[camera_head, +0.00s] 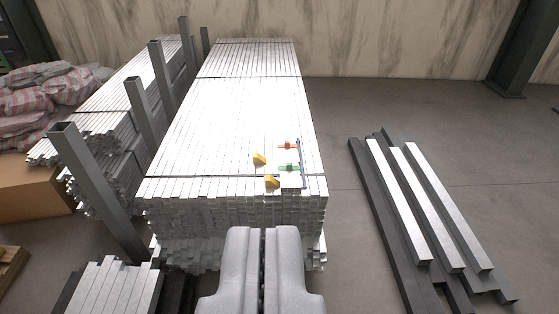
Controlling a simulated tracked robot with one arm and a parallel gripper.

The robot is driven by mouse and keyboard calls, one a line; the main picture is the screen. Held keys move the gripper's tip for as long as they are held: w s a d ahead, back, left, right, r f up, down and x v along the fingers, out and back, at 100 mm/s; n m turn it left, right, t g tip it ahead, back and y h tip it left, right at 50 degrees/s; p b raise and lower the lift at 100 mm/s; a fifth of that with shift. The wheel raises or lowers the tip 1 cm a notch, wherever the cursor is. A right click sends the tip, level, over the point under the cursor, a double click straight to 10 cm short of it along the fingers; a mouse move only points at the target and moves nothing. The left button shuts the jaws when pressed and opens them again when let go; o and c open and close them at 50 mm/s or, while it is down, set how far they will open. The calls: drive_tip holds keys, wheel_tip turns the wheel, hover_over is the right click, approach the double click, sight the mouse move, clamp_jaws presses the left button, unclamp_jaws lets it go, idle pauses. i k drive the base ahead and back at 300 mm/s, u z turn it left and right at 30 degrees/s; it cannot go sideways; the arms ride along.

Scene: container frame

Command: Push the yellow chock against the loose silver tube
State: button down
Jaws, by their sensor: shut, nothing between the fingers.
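Two small yellow chocks lie on top of the large stack of silver tubes (215,125). The farther yellow chock (260,159) sits a little left of the nearer yellow chock (272,183), which is close to the stack's front edge. The tubes look alike, so I cannot tell which silver tube is loose. My gripper (263,232) is shut and empty at the bottom centre. In the picture it is below both chocks, apart from them, and covers part of the stack's front face.
Grey posts (95,185) stand along the stack's left side. Dark and silver beams (400,200) lie on the right floor, with clear floor between.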

sight(257, 158)
drive_tip(key=u, duration=0.05)
drive_tip(key=i, duration=1.6)
drive_tip(key=z, duration=0.3)
drive_tip(key=i, duration=0.95)
drive_tip(key=z, duration=0.25)
